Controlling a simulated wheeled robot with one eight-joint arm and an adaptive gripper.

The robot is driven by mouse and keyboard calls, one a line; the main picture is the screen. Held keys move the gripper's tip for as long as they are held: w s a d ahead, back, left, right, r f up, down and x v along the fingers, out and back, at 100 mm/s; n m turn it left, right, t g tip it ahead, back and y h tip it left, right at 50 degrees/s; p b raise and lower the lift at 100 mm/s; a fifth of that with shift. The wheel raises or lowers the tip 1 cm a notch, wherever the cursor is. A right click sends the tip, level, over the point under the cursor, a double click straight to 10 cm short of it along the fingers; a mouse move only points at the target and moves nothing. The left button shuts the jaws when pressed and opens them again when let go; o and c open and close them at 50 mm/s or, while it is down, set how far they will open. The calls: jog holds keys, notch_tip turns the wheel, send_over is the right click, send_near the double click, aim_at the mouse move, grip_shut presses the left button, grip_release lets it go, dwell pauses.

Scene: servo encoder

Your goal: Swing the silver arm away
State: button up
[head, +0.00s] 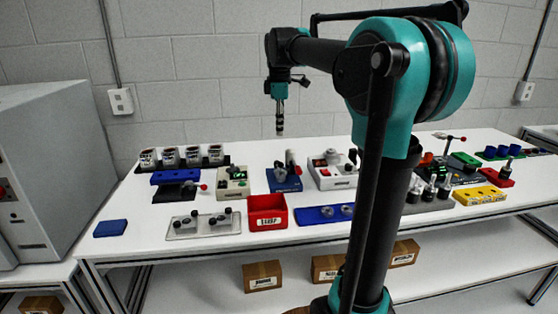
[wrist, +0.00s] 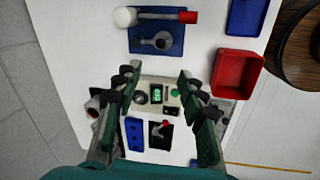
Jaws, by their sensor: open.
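My gripper (head: 280,131) hangs high above the table, pointing down. In the wrist view my gripper (wrist: 157,88) is open and empty, its fingers framing a beige box with a green display (wrist: 157,95) well below. A blue-based fixture (wrist: 158,40) lies at the top of the wrist view. A silver arm (wrist: 160,15) crosses it, with a red end at the right and a white round knob at the left. The blue-based fixture (head: 285,182) stands mid-table in the head view, beside the beige box (head: 233,182). My gripper touches none of these.
A red bin (head: 267,211) stands at the front of the table. A black plate with a small red-tipped lever (head: 177,193) and a blue holed block (head: 173,177) lie left. A white-and-red device (head: 331,171) stands right of the blue fixture. Several cups line the back left.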

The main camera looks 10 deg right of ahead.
aim_at(281, 163)
jog(key=w+f, duration=0.1)
jog(key=f, duration=0.4)
jog(key=w+f, duration=0.1)
jog(key=f, duration=0.4)
jog(key=w+f, duration=0.1)
jog(key=f, duration=0.4)
jog(key=shift+d+f, duration=0.15)
jog(key=shift+d, duration=0.15)
jog(key=shift+s, duration=0.1)
grip_shut()
